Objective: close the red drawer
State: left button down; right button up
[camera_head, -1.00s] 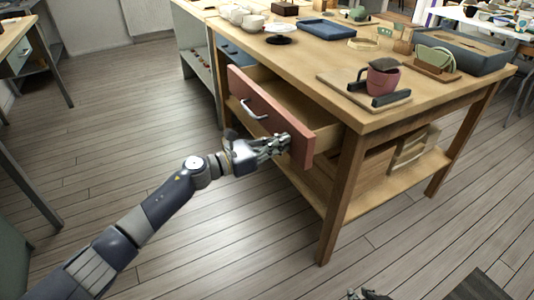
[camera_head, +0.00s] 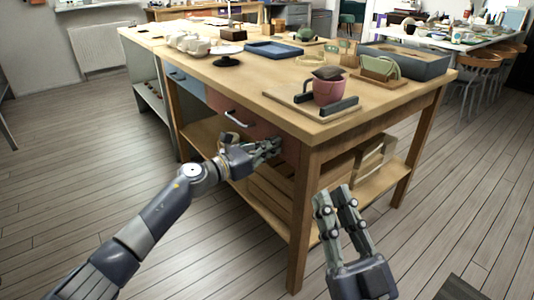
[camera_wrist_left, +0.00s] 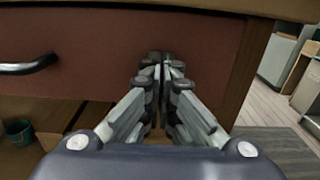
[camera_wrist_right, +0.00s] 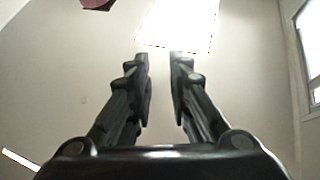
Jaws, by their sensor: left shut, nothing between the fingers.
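The red drawer (camera_head: 232,114) sits in the front of the wooden table, its face close to flush with the table's frame. Its curved metal handle (camera_head: 236,119) shows left of my left gripper; it also shows in the left wrist view (camera_wrist_left: 28,66). My left gripper (camera_head: 277,146) is shut and empty, with its fingertips at the right part of the drawer face. In the left wrist view the red face (camera_wrist_left: 100,55) fills the space behind the fingers. My right gripper (camera_head: 334,192) is open and empty, raised in front of the table's near corner leg.
The wooden table (camera_head: 275,80) holds a pink mug (camera_head: 327,92) on a board near the front corner, a blue tray (camera_head: 273,49) and several bowls. A blue drawer (camera_head: 184,82) is left of the red one. Open floor lies in front.

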pick_arm(q)
jog(key=shift+w+d+r, duration=0.2)
jog(key=shift+w+d, duration=0.05)
pick_arm(e)
jog(key=shift+s+d+r+t+y, duration=0.1)
jog(key=shift+s+r+t+y, duration=0.35)
jog(key=shift+s+r, duration=0.35)
pick_arm(q)
jog(key=shift+r, duration=0.1)
pick_arm(e)
jog(key=shift+w+r, duration=0.1)
jog(key=shift+w, duration=0.05)
